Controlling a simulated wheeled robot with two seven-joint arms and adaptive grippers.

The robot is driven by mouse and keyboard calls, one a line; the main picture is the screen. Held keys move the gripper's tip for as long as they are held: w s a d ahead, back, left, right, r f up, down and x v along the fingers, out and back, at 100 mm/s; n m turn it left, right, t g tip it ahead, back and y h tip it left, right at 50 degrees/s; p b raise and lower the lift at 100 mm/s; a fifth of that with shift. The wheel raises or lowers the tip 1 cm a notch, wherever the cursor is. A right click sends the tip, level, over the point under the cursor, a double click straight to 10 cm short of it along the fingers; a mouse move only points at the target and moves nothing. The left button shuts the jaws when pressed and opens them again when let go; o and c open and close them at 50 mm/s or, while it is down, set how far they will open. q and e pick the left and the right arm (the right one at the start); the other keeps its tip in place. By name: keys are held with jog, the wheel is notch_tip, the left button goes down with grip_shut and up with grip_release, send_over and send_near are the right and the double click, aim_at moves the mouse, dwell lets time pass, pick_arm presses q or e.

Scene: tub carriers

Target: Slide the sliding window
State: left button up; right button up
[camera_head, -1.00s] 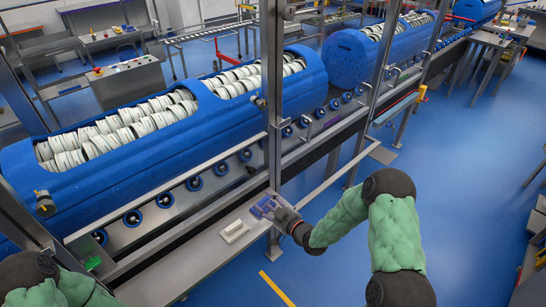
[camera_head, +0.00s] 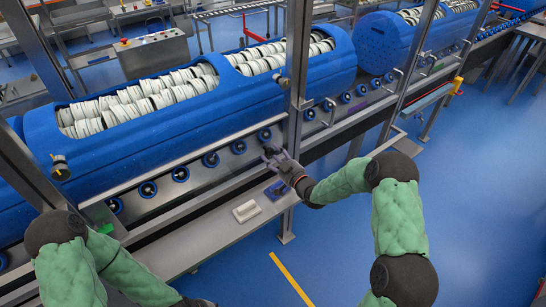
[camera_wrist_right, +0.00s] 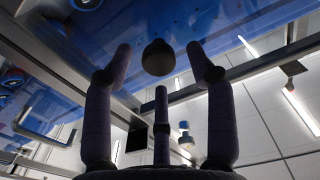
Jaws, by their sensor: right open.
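The sliding window is a clear pane in a metal frame in front of the blue tub carrier; its lower rail (camera_head: 190,160) runs up to a metal upright (camera_head: 296,75). One dark round knob (camera_head: 60,168) shows at the left and another (camera_head: 282,84) beside the upright. My right gripper (camera_head: 271,153) is open and empty, below the second knob and near the upright. In the right wrist view a dark round knob (camera_wrist_right: 158,58) shows beyond and between the open fingers, apparently untouched.
A white block (camera_head: 246,211) and a blue-purple item (camera_head: 278,190) lie on the grey ledge (camera_head: 205,240) below my right gripper. The blue tub carrier (camera_head: 130,155) holds rows of white discs. Blue floor on the right is open.

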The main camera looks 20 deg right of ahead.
jog(key=shift+w+a, duration=0.1)
jog(key=shift+w, duration=0.25)
grip_shut()
jog(key=shift+r, duration=0.1)
